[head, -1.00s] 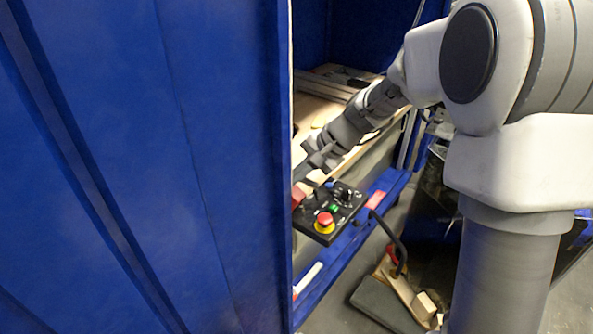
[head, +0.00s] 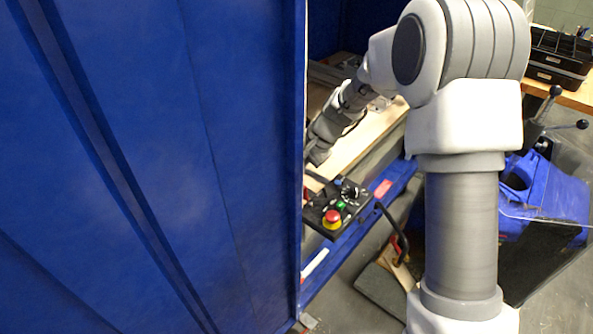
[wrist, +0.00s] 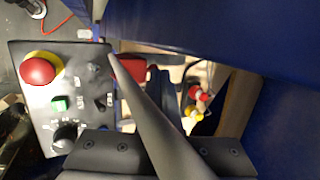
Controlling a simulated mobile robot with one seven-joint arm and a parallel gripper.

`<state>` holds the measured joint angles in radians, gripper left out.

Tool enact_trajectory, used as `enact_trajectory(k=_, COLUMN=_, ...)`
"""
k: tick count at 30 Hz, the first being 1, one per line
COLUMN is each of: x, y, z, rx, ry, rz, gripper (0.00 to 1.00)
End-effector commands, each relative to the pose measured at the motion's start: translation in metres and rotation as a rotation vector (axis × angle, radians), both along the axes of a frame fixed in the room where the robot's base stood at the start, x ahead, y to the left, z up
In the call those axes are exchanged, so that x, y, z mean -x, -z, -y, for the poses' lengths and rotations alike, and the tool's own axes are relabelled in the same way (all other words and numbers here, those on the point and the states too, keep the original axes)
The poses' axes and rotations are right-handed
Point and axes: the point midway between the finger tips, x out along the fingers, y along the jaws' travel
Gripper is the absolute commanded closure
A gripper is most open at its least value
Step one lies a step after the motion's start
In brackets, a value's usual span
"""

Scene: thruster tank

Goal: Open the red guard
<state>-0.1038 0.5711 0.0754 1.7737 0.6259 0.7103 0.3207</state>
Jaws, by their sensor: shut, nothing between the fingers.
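The black control panel (head: 318,226) shows past the edge of the blue wall in the head view. The panel also fills the left of the wrist view (wrist: 38,120). The red guard (wrist: 130,68) shows in the wrist view at the panel's right edge, partly behind my finger; I cannot tell its angle. In the head view it is mostly hidden by the blue wall. My gripper (wrist: 113,62) is shut and empty, its tip overlapping the guard's near edge in the picture; contact cannot be told. In the head view my gripper (head: 318,157) is above the panel.
The panel carries a red stop button (wrist: 38,70) on yellow, a green button (wrist: 59,105) and a black knob (wrist: 65,136). A large blue wall (head: 150,170) blocks the left. A wooden board (head: 365,140) lies behind the panel.

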Motion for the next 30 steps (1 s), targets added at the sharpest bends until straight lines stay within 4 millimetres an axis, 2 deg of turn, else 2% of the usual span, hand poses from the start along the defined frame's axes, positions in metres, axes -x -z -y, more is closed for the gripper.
enact_trajectory(k=20, x=-0.0022, y=0.0018, z=-0.0030, rx=-0.001, ry=-0.001, rz=0.001, gripper=1.00)
enact_trajectory(k=30, x=0.0044, y=0.0024, z=0.0062, rx=-0.001, ry=0.000, rz=0.001, gripper=1.00)
